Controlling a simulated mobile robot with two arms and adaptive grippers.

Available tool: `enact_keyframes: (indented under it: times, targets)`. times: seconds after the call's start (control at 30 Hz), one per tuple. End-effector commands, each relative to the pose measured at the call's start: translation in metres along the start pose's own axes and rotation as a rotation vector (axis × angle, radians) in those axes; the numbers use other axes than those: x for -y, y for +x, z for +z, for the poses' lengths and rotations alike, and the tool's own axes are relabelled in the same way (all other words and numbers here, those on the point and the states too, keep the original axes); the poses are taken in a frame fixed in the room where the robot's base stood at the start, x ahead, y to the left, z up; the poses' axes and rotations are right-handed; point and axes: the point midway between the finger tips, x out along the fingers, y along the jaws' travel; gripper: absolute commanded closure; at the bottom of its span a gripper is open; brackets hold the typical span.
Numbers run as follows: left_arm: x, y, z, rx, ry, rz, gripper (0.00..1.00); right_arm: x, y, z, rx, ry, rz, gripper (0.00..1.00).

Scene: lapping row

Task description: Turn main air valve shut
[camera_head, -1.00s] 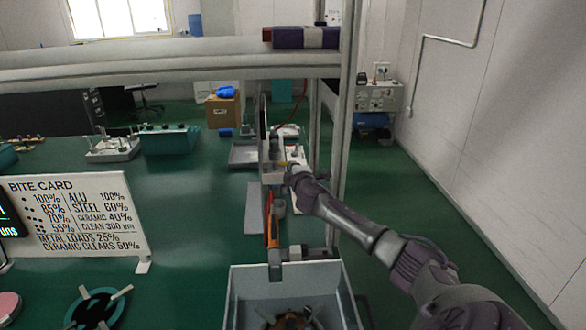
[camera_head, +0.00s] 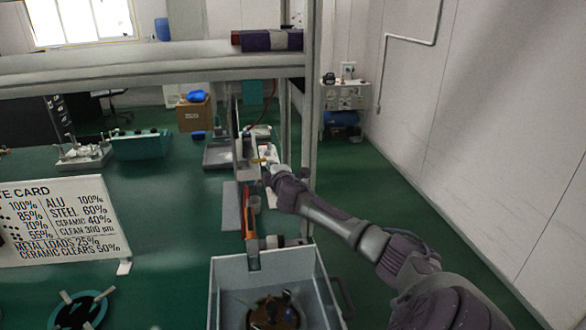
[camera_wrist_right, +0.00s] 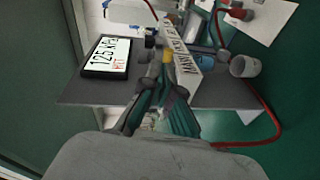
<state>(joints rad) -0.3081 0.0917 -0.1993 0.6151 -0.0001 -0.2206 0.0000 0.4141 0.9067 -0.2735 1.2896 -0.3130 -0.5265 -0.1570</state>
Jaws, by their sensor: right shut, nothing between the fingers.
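A small yellow part (camera_wrist_right: 167,56), which looks like the valve's handle, shows just past the fingertips in the right wrist view. A white lettered label (camera_wrist_right: 185,52) stands beside it; its text reads sideways and seems to include "MAIN". In the head view the yellow part (camera_head: 263,160) is a tiny spot by a pale box on the frame post. My right gripper (camera_head: 268,175) is at this spot, shut and empty. In the wrist view its fingers (camera_wrist_right: 163,88) point at the yellow part; whether they touch it I cannot tell. My left gripper is not in view.
A display reading 125 kPa (camera_wrist_right: 106,57) stands left of the fingers, and a cup (camera_wrist_right: 245,66) right. A red hose (camera_wrist_right: 272,115) curves at the right. A metal post (camera_head: 311,120) rises beside my right arm. A grey bin (camera_head: 228,270) stands below.

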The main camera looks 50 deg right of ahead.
Motion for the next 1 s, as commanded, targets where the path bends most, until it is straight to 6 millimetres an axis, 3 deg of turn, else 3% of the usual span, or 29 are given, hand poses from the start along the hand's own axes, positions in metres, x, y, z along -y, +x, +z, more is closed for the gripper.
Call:
enact_keyframes:
  times: [0.17, 0.33, 0.5, 1.0]
  targets:
    - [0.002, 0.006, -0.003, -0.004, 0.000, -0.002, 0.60, 0.001, -0.019, 0.015, 0.000, -0.005, -0.003, 1.00]
    - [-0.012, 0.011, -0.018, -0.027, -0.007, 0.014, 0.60, -0.001, -0.040, 0.031, 0.001, -0.006, -0.004, 1.00]
    - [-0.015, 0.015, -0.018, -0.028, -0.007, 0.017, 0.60, -0.004, -0.056, 0.043, 0.001, -0.004, -0.005, 1.00]
    - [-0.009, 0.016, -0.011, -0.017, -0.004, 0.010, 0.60, -0.008, -0.066, 0.049, 0.000, 0.000, -0.002, 1.00]
